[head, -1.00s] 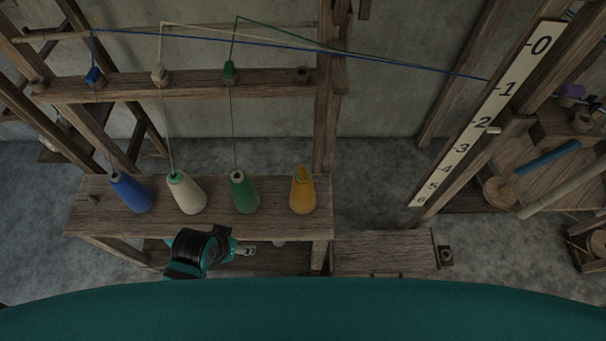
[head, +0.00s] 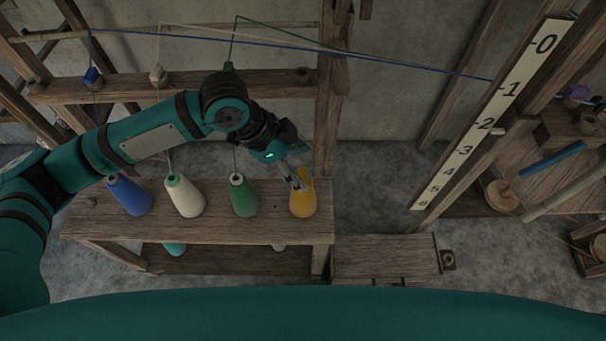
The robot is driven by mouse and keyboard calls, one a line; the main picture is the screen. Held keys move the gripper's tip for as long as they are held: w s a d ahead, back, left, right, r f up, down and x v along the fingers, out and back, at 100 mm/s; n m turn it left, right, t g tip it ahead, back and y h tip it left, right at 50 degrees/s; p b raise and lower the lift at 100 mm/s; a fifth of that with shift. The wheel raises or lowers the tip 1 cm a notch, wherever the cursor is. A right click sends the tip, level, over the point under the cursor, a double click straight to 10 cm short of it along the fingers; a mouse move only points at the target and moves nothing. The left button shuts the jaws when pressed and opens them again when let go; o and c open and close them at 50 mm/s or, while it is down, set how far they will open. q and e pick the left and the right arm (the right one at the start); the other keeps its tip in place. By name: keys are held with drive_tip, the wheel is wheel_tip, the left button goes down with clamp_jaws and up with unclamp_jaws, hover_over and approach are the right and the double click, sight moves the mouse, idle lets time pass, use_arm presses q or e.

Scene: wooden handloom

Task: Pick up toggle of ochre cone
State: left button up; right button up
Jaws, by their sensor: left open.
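The ochre cone (head: 303,203) stands upright at the right end of the wooden shelf, with its ochre toggle (head: 306,174) at its top, partly hidden by my gripper. My left gripper (head: 302,181) comes in from the upper left, its fingers pointing down at the cone's top beside the toggle. It is open. I cannot tell whether the fingers touch the toggle. My right gripper is not in view.
Green (head: 243,196), cream (head: 185,196) and blue (head: 130,196) cones stand left on the shelf (head: 200,230), threads rising to a beam (head: 170,88). A post (head: 328,110) stands just behind the ochre cone. A numbered scale board (head: 495,110) leans at right.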

use_arm(q)
drive_tip(key=w+a+r+y, duration=0.1)
drive_tip(key=w+a+r, duration=0.2)
drive_tip(key=w+a, duration=0.25)
drive_tip(key=p, duration=0.2)
hover_over(302, 175)
drive_tip(key=a, duration=0.2)
drive_tip(key=shift+n, duration=0.3)
drive_tip(key=f, duration=1.1)
drive_tip(key=shift+w+a, duration=0.1)
drive_tip(key=shift+w, duration=0.15)
drive_tip(key=x, duration=0.4)
drive_tip(key=shift+s+f+p, duration=0.1)
drive_tip(key=shift+s+p, duration=0.25)
drive_tip(key=shift+d+f, duration=0.2)
drive_tip(key=shift+f, duration=0.25)
drive_tip(key=c, duration=0.9)
